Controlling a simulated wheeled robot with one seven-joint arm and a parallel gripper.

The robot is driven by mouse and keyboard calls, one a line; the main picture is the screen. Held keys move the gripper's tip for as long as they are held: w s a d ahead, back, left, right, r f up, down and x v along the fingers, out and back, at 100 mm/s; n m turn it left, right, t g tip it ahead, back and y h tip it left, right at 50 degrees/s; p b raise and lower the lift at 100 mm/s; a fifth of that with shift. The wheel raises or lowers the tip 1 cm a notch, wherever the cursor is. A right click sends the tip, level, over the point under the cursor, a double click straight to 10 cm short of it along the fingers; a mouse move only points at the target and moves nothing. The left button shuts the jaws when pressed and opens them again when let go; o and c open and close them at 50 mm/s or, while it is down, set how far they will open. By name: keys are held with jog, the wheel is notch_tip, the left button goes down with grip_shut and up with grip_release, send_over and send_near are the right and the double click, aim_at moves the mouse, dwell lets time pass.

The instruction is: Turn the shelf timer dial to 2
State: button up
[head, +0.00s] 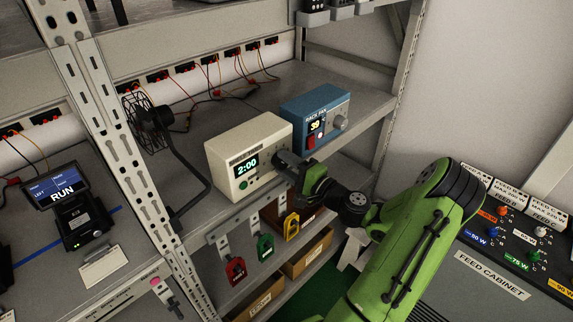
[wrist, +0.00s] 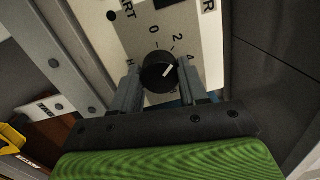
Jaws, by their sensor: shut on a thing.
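The shelf timer is a cream box (head: 222,151) on the shelf with a green display (head: 246,164) reading 2:00. Its black dial (wrist: 157,72) shows in the wrist view, ringed by marks including H, 0, 2 and 4. The dial's white pointer line slants up and right, roughly between the 2 and the 4; its exact reading is hard to tell. My gripper (wrist: 158,85) has one finger on each side of the dial and is shut on it. In the head view my gripper (head: 283,165) covers the dial at the timer's right front.
A blue box (head: 322,104) with display 39 and a knob stands right of the timer. A small black fan (head: 148,116) is behind left. Red, green and yellow tags (head: 265,247) hang below the shelf edge. A rack upright (head: 125,150) stands left.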

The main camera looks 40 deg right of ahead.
jog(key=o, duration=1.1)
jog(key=shift+c, duration=0.2)
jog(key=s+d+b, duration=0.1)
jog(key=s, duration=1.4)
jog(key=shift+s+d+f+b, duration=0.15)
jog(key=shift+s+f+b, duration=0.2)
jog(key=shift+f, duration=0.05)
